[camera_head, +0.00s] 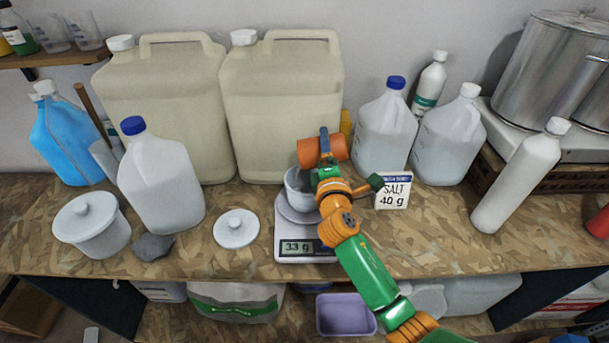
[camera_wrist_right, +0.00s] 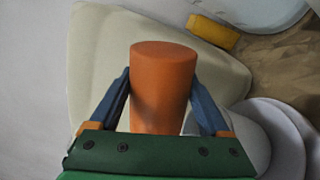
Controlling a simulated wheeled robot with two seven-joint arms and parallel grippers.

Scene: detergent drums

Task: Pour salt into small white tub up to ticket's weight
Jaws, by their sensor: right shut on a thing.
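My right gripper (camera_head: 325,150) is shut on an orange cylindrical container (camera_head: 312,152), held on its side with its left end over the small white tub (camera_head: 293,190). The wrist view shows the orange container (camera_wrist_right: 162,90) between the two blue fingers. The tub stands on a scale (camera_head: 284,239) whose display (camera_head: 298,247) appears to read 33 g. My arm covers the tub's right side, and its contents cannot be made out. The ticket (camera_head: 393,191) right of the scale reads "SALT 40 g". My left gripper is not in view.
A white lid (camera_head: 236,229) lies left of the scale, near a grey stone-like lump (camera_head: 153,247) and a lidded white tub (camera_head: 92,226). Large beige canisters (camera_head: 280,100) and white jugs (camera_head: 385,130) stand behind. The front right bench is clear.

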